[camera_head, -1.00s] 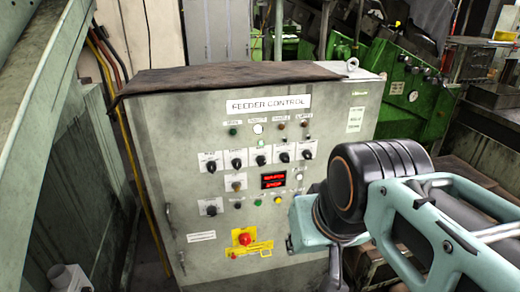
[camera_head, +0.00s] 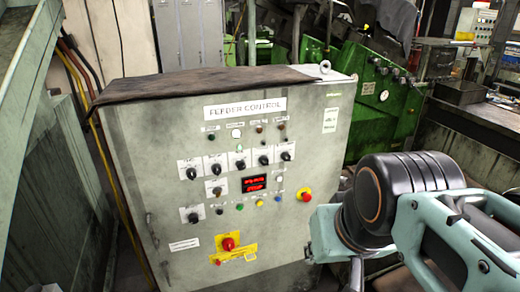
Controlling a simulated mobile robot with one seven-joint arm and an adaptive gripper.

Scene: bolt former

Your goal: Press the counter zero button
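The grey feeder control cabinet (camera_head: 150,150) stands in the middle, its front facing me. A small red lit display (camera_head: 254,184) sits in the panel. Small buttons, including a green one (camera_head: 240,207) and a yellow one (camera_head: 261,203), form a row below it. A small pale part (camera_head: 278,193) lies just right of the display. The labels are too small to read, so I cannot tell which is the counter zero button. My arm covers the lower right; a dark part (camera_head: 356,273) hangs below its teal link. The gripper's fingers cannot be made out.
Several black rotary knobs (camera_head: 238,164) line the panel. A red emergency button (camera_head: 305,195) is at its right edge; another (camera_head: 229,244) is on a yellow plate below. A green machine (camera_head: 385,120) stands behind right. A pale metal structure (camera_head: 25,60) borders the left.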

